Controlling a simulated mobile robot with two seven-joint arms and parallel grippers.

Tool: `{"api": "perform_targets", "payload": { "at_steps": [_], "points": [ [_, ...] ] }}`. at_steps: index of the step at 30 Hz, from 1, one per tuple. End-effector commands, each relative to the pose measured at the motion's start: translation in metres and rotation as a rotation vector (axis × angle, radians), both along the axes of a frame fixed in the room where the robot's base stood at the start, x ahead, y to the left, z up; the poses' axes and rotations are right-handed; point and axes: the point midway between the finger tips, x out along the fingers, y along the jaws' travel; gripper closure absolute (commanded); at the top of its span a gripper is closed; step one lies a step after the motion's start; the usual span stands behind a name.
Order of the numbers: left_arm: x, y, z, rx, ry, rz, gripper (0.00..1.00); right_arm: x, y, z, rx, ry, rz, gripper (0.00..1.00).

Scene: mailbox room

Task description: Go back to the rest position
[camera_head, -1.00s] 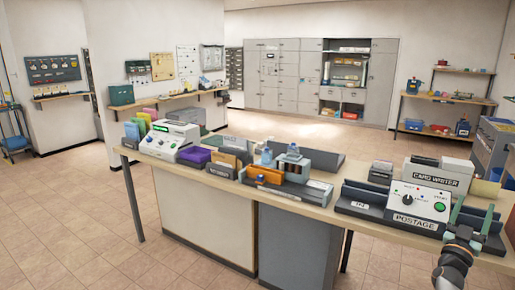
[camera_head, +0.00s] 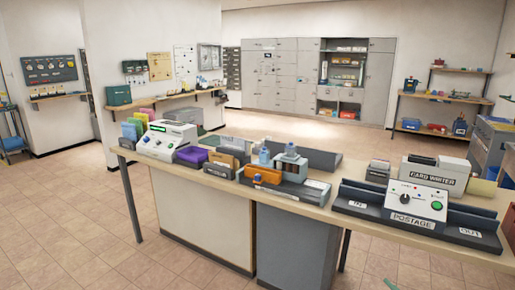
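The postage machine (camera_head: 417,205) stands on the right end of the long counter (camera_head: 330,210), its "IN" tray (camera_head: 358,204) at its left and its "OUT" tray (camera_head: 470,231) at its right. A small teal sliver at the bottom edge looks like a fingertip of my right gripper (camera_head: 390,284), low in front of the counter and apart from it. The rest of that gripper is out of frame, so its opening is hidden. My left gripper is not in view.
The card writer (camera_head: 433,176) stands behind the postage machine. A green-screened device (camera_head: 168,139), an orange item (camera_head: 267,175) and several boxes stand along the counter's left part. Shelves (camera_head: 440,98) stand at the back right. The tiled floor (camera_head: 70,215) at left is clear.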

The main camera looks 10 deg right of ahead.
Motion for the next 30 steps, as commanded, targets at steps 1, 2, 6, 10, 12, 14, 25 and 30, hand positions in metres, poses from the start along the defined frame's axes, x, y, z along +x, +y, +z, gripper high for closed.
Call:
{"api": "perform_targets", "payload": {
  "at_steps": [1, 2, 6, 10, 12, 14, 25, 30],
  "points": [
    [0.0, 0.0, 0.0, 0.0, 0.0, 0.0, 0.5, -0.021, 0.025, -0.028, 0.02, 0.087, 0.035, 0.27],
    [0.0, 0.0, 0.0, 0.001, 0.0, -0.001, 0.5, -0.033, 0.038, -0.043, 0.031, 0.133, 0.051, 0.27],
    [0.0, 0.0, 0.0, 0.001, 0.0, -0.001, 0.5, -0.09, 0.09, -0.094, 0.082, 0.319, 0.106, 0.27],
    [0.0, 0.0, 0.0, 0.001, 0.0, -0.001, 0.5, -0.141, 0.127, -0.124, 0.121, 0.458, 0.136, 0.27],
    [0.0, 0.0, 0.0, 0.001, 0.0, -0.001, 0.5, -0.167, 0.144, -0.136, 0.141, 0.523, 0.147, 0.27],
    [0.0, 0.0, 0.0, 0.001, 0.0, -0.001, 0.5, -0.19, 0.159, -0.144, 0.159, 0.578, 0.155, 0.27],
    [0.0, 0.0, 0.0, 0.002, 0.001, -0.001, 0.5, -0.205, 0.243, -0.151, 0.461, 0.57, 0.041, 0.27],
    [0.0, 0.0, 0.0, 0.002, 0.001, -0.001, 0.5, -0.201, 0.275, -0.147, 0.586, 0.55, -0.011, 0.27]
  ]
}}
